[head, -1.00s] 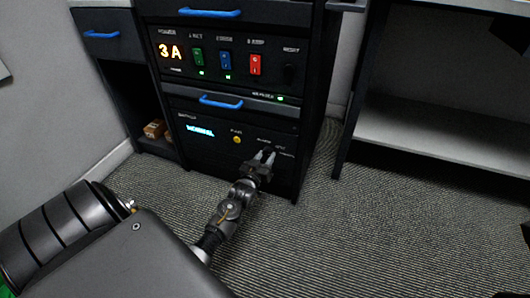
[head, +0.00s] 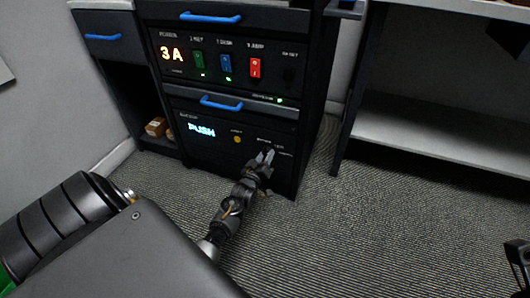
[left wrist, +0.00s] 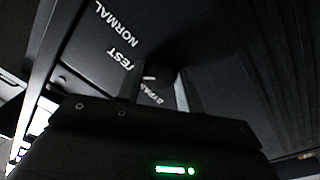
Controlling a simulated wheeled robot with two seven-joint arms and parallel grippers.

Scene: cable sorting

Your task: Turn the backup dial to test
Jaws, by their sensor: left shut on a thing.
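The backup dial (left wrist: 161,82) is a dark knob on the lower black panel (head: 215,150), at its right side. In the left wrist view the labels NORMAL (left wrist: 116,24), TEST (left wrist: 124,57) and a partly hidden third one (left wrist: 152,95) surround it. A short white mark shows near the TEST label. My left gripper (head: 267,160) is shut on the dial, which its fingers mostly hide in the head view. The panel's display (head: 202,130) reads PUSH in pale blue. A yellow button (head: 237,139) sits between the display and the dial.
A blue handle (head: 221,103) juts out above the lower panel. A shelf unit (head: 450,140) stands right. A dark part, seemingly my right gripper (head: 518,258), shows at the right edge.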

